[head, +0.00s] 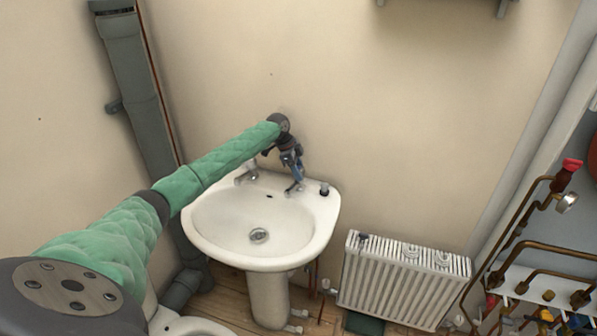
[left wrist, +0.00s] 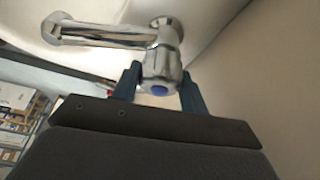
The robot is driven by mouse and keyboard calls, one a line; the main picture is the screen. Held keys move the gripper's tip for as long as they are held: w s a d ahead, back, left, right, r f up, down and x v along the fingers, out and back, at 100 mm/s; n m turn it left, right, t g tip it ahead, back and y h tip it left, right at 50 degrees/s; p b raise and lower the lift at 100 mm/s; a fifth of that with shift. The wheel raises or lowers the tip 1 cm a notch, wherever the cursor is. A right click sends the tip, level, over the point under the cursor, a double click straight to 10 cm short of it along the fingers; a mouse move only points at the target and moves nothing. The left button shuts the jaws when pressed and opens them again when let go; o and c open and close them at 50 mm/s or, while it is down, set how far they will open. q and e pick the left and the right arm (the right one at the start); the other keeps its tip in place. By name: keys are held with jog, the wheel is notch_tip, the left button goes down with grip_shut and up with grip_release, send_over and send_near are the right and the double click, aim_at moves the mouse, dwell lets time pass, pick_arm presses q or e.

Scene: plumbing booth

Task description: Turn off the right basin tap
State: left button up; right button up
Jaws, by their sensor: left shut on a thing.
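The white basin (head: 215,240) stands against the wall on a pedestal. The right basin tap (head: 293,188) is chrome and sits at the basin's back edge, partly hidden by my left gripper (head: 294,172). In the left wrist view the tap's spout (left wrist: 100,35) and its head with a blue cap (left wrist: 159,90) show clearly. My left gripper (left wrist: 160,70) has one finger on each side of the tap head and is shut on it. The left basin tap (head: 246,173) is next to my forearm. My right gripper is not in view.
A small dark-topped object (head: 324,189) stands on the basin's right back corner. A white radiator (head: 400,280) is to the right, with copper pipes and a red-handled valve (head: 571,165) farther right. A grey waste pipe (head: 135,70) runs down the wall at left.

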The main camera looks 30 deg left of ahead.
pick_arm(q)
jog(key=shift+a+r, duration=0.1)
jog(key=shift+r, duration=0.05)
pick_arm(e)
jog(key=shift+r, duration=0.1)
pick_arm(q)
jog(key=o, duration=1)
jog(key=shift+a+r, duration=0.15)
jog(key=shift+r, duration=0.1)
jog(key=b+v, duration=0.2)
jog(key=v, duration=0.5)
jog(key=shift+b, duration=0.4)
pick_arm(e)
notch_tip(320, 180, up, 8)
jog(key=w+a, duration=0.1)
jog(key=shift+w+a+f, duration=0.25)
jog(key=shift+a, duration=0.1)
pick_arm(q)
jog(key=shift+f, duration=0.1)
